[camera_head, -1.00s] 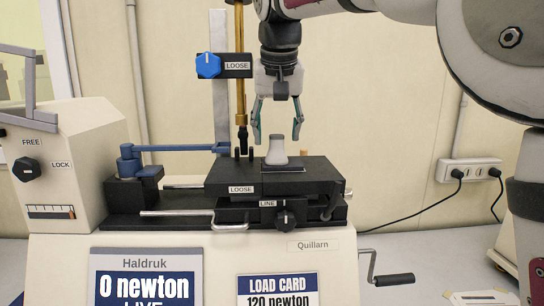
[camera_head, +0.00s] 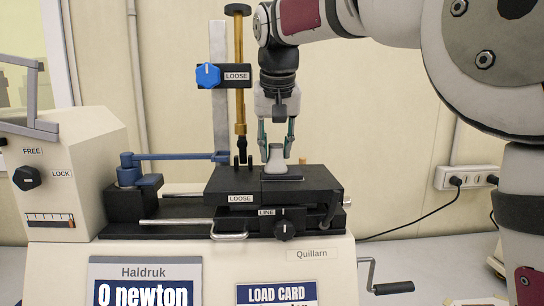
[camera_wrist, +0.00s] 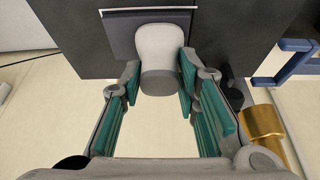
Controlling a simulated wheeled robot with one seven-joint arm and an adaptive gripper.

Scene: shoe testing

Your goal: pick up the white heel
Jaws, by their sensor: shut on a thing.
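The white heel (camera_head: 276,158) stands upright on the black block of the test machine, its top narrower than its base. In the wrist view the heel (camera_wrist: 159,55) lies between the green-padded fingers. My gripper (camera_head: 276,150) is lowered over it from above, with one finger on each side. The fingers (camera_wrist: 160,80) are closed in on the heel's sides. The heel's base still looks to be at the block's top.
A brass rod (camera_head: 240,90) with a blue knob (camera_head: 208,76) rises just left of my gripper. A blue lever arm (camera_head: 180,156) reaches in from the left. A crank handle (camera_head: 392,287) sticks out at the lower right.

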